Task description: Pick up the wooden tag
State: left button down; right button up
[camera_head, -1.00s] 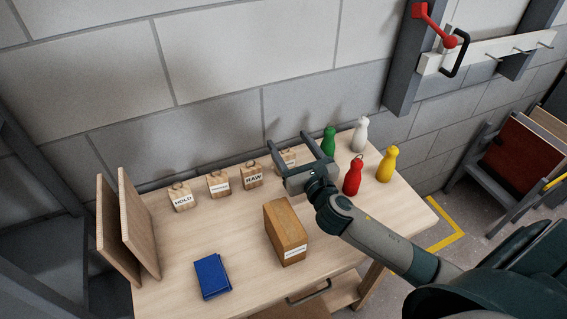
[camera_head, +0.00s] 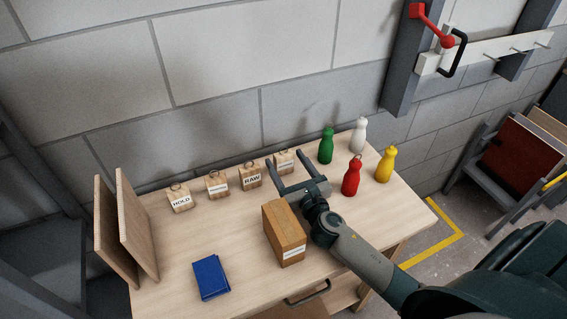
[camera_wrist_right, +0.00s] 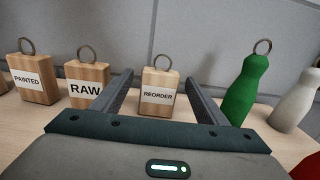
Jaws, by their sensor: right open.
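Several wooden tags with rings on top stand in a row along the back of the table. They are the HOLD tag (camera_head: 180,200), the PAINTED tag (camera_wrist_right: 33,80), the RAW tag (camera_head: 251,177) and the REORDER tag (camera_head: 284,161). My right gripper (camera_head: 281,166) is open and empty. In the right wrist view the REORDER tag (camera_wrist_right: 158,93) stands upright ahead, between the lines of the two fingers, and the RAW tag is just left of the left finger. Whether the fingertips reach beside the REORDER tag is hard to tell. My left gripper is out of view.
Green (camera_head: 326,146), white (camera_head: 359,134), red (camera_head: 351,176) and yellow (camera_head: 385,164) bottle-shaped pieces stand right of the gripper. A wooden box (camera_head: 284,234) stands close in front of it. A blue book (camera_head: 211,278) and upright boards (camera_head: 138,222) are at left.

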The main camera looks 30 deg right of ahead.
jog(key=shift+w, duration=0.25)
jog(key=shift+w+d, duration=0.1)
jog(key=shift+w, duration=0.4)
jog(key=w+p, duration=0.1)
jog(key=w, duration=0.2)
jog(key=shift+w+d, duration=0.1)
jog(key=shift+w, duration=0.8)
jog(key=c, duration=1.2)
